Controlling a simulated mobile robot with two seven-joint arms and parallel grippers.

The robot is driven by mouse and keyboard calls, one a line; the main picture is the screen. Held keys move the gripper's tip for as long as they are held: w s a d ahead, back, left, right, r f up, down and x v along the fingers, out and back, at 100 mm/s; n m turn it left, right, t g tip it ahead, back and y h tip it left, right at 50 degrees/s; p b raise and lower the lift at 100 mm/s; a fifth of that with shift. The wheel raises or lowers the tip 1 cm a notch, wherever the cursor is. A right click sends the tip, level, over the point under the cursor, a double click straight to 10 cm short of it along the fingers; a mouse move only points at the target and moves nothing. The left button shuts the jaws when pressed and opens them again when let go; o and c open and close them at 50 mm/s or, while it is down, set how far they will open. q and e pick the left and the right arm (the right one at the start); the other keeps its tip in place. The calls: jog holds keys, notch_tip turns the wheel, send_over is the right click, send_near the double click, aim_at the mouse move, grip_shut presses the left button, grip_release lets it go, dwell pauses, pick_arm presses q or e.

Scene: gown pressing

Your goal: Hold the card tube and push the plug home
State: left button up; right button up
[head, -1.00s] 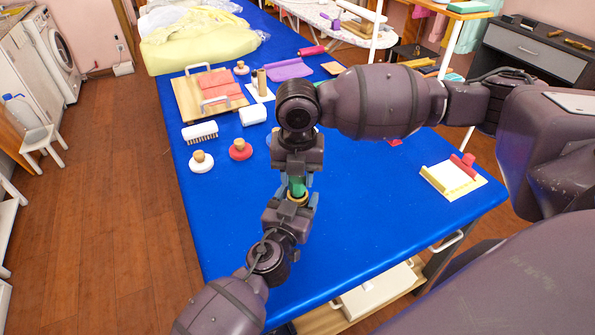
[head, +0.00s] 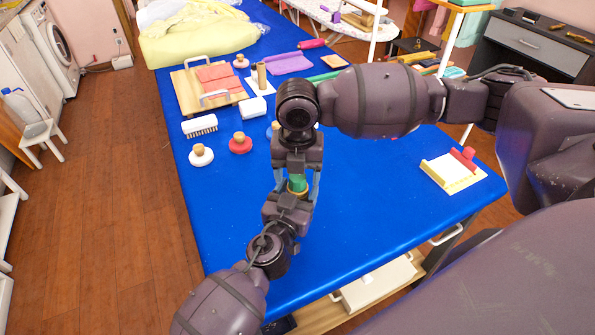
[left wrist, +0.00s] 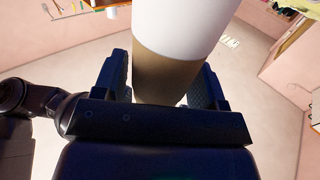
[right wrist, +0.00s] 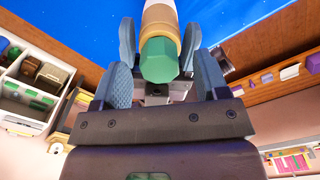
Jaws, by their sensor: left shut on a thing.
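The card tube, white with a brown end, is in my left gripper (left wrist: 168,95) in the left wrist view, its brown part (left wrist: 165,75) between the jaws. My left gripper (head: 290,203) is shut on the tube below my right gripper in the head view. The green plug (right wrist: 160,60) sits at the tube's tan end (right wrist: 160,28) in the right wrist view; it also shows in the head view (head: 298,182). My right gripper (right wrist: 162,80) is open, with gaps between its fingers and the plug on both sides. How deep the plug sits is hidden.
On the blue table (head: 350,220) stand a white brush (head: 200,126), a red knobbed disc (head: 240,144) and a white knobbed disc (head: 201,156). A wooden board (head: 185,95) with red cloth lies behind. A cream tray (head: 450,176) is at right. The table's front is clear.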

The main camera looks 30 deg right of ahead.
jog(key=shift+r, duration=0.1)
notch_tip(320, 180, up, 12)
dwell(0.7)
pick_arm(q)
jog(key=o, duration=1)
jog(key=shift+a, duration=0.1)
